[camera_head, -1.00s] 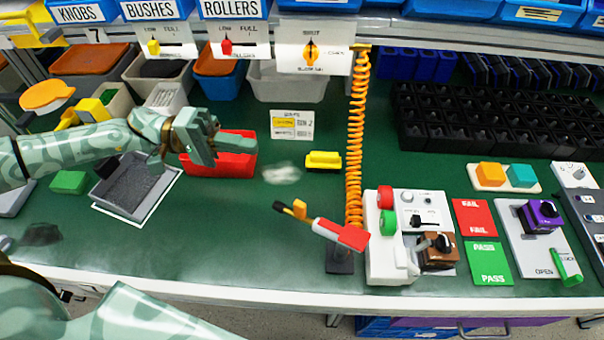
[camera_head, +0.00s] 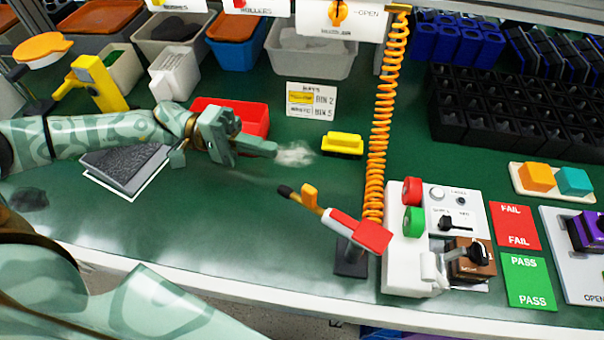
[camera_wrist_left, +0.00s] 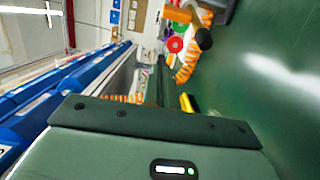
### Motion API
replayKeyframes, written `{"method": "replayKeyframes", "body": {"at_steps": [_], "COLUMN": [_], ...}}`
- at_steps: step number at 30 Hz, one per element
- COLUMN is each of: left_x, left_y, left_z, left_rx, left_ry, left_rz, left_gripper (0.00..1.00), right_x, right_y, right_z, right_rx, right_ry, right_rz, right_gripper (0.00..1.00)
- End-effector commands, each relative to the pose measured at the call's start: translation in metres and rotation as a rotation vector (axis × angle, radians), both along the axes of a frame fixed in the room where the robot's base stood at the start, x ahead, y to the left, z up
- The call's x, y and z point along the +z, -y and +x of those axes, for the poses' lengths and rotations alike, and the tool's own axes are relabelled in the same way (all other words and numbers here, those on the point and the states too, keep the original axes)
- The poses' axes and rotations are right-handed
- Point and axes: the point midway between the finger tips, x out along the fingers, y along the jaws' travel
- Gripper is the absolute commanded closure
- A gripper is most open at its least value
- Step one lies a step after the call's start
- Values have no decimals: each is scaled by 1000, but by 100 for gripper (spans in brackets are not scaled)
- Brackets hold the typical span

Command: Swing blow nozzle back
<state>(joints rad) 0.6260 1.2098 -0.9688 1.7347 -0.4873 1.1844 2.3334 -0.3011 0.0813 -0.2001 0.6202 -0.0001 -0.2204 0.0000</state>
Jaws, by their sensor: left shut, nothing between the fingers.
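The blow nozzle (camera_head: 345,225) has a red and white body, an orange lever and a black tip. It sits tilted at the lower end of an orange coiled hose (camera_head: 379,110), above a dark base block (camera_head: 350,262), its black tip pointing up and left. My left gripper (camera_head: 272,150) is shut and empty, left of and a little beyond the nozzle tip, and does not touch it. In the left wrist view the black tip (camera_wrist_left: 204,38) shows near the top, beside the coiled hose (camera_wrist_left: 187,65). My right gripper is not in view.
A yellow block (camera_head: 343,144) lies just right of my left gripper, with a whitish smudge between. A red bin (camera_head: 250,118) stands behind it. A white control box (camera_head: 405,250) with red and green buttons stands right of the nozzle. The green bench in front is clear.

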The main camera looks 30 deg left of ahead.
Motion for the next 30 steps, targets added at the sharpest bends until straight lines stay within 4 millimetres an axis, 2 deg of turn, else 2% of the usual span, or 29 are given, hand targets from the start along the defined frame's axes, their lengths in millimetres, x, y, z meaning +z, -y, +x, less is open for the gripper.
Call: {"method": "replayKeyframes", "body": {"at_steps": [5, 8, 19, 24, 30], "left_x": [0, 0, -2, -3, -1], "left_y": [8, 22, 100, 94, 91], "left_z": [1, 2, 12, -13, -26], "left_rx": [-2, -3, -3, 0, 1], "left_ry": [2, 1, 1, -6, -3], "left_rz": [-1, -3, -3, 1, 1], "left_gripper": [100, 100, 100, 100, 100], "right_x": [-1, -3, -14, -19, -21], "right_y": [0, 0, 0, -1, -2], "right_z": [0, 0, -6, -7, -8], "right_rx": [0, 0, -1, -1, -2], "right_ry": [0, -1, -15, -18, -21], "right_rz": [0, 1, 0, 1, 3], "right_gripper": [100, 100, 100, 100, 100]}}
